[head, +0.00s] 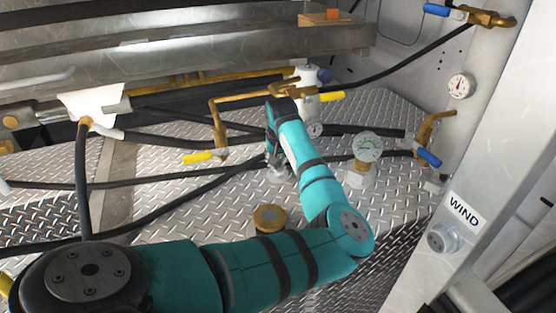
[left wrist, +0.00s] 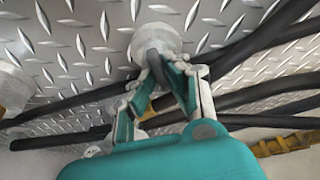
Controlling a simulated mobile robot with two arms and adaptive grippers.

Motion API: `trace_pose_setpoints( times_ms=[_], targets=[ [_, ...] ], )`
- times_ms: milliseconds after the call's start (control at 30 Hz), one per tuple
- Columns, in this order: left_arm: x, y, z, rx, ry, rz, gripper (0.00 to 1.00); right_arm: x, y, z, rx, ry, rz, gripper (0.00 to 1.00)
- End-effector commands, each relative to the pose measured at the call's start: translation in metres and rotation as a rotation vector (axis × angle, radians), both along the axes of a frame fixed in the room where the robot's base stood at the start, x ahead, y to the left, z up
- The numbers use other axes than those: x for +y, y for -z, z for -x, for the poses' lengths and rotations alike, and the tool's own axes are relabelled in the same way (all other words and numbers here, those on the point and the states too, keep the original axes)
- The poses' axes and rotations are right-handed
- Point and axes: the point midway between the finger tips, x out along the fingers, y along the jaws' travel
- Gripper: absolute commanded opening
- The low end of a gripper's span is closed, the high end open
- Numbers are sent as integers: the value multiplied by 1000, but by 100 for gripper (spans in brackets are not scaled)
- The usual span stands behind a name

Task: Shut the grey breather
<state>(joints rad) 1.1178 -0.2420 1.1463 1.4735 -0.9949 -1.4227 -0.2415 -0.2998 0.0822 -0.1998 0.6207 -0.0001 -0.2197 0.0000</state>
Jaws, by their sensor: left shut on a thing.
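My left gripper (head: 275,163) reaches down to the diamond-plate deck in the middle of the head view. In the left wrist view its two fingers (left wrist: 164,66) are closed around a small dark grey part on a pale grey round fitting (left wrist: 153,38). I take this fitting to be the grey breather; its base also shows just below the fingers in the head view (head: 277,174). The fingers hide much of the part they hold, so its exact position is unclear. My right gripper is not in view.
Black hoses (head: 150,185) cross the deck around the gripper. A brass cap (head: 270,218) sits nearer. A metal beam (head: 190,45) spans the back.

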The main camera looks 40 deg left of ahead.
Motion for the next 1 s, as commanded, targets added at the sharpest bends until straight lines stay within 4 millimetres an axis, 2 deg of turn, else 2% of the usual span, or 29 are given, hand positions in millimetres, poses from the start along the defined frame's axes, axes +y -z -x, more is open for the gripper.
trace_pose_setpoints(
  times_ms=[267, 700, 1000],
  targets=[
    [0, -2, 2, 6, 67, 2, 0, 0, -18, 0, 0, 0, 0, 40],
    [3, -5, 5, 11, 422, 4, 0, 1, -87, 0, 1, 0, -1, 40],
    [5, -3, 6, 11, 710, 5, 0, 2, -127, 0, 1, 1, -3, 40]
  ],
)
